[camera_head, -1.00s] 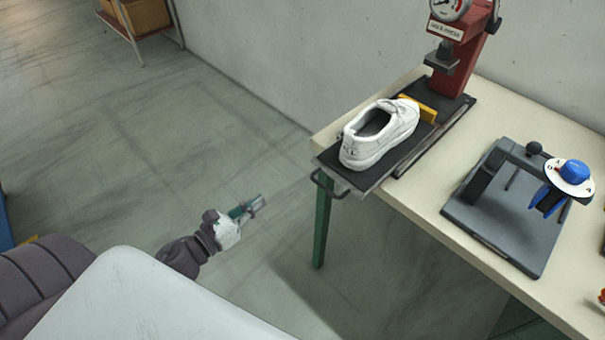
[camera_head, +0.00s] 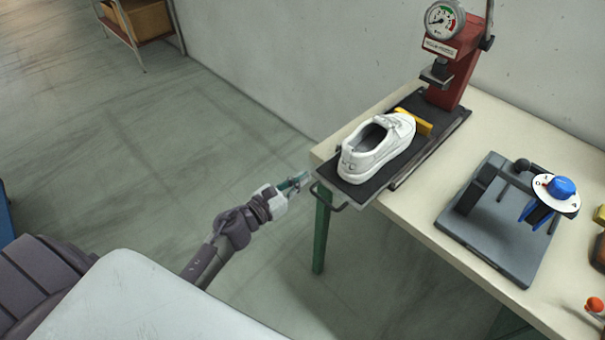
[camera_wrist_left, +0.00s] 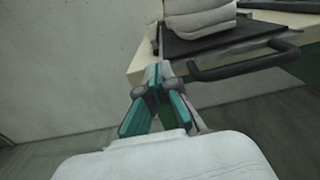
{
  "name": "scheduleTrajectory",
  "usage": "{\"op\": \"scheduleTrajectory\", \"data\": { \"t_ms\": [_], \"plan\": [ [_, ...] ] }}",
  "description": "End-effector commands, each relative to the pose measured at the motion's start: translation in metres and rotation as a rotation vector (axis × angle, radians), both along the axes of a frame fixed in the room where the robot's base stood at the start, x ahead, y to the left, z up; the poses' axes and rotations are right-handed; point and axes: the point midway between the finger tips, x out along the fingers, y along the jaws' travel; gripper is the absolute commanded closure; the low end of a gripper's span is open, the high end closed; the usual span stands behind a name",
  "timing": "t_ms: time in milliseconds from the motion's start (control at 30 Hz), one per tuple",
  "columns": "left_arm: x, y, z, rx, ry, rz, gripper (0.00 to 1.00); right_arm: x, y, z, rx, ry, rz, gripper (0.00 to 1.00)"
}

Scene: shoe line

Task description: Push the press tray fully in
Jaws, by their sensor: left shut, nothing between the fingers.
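The press tray (camera_head: 358,189) is a dark sliding plate that sticks out past the table's left end, with a dark bar handle (camera_head: 329,200) on its outer edge. A white shoe (camera_head: 377,150) sits on the tray, its heel toward the handle. The red press (camera_head: 448,80) stands behind. My left gripper (camera_head: 303,178) is shut and empty, just left of the handle in the head view. In the left wrist view its fingertips (camera_wrist_left: 160,70) are just left of the handle (camera_wrist_left: 238,64); whether they touch the tray edge I cannot tell. My right gripper is not in view.
The cream table (camera_head: 420,220) has a green leg (camera_head: 321,235) below the tray. A dark fixture with a blue knob (camera_head: 562,187) stands at the table's right. The floor left of the table is clear; a shelf with a box (camera_head: 142,20) is far back.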

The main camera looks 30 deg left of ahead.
Motion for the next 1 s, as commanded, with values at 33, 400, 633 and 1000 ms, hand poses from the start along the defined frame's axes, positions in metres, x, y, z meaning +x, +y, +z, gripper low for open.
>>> {"op": "scheduleTrajectory", "data": {
  "t_ms": [33,400,633,1000],
  "plan": [
    [0.003,-0.002,0.001,-0.001,-0.001,0.000,1.00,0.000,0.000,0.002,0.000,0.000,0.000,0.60],
    [0.006,-0.003,-0.001,-0.001,0.000,-0.001,1.00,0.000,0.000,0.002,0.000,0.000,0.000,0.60],
    [0.033,-0.012,-0.002,-0.001,-0.004,-0.003,1.00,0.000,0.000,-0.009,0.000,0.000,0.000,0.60],
    [0.097,-0.035,-0.001,0.000,-0.001,-0.001,1.00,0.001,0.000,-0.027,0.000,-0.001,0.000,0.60]
  ]
}}
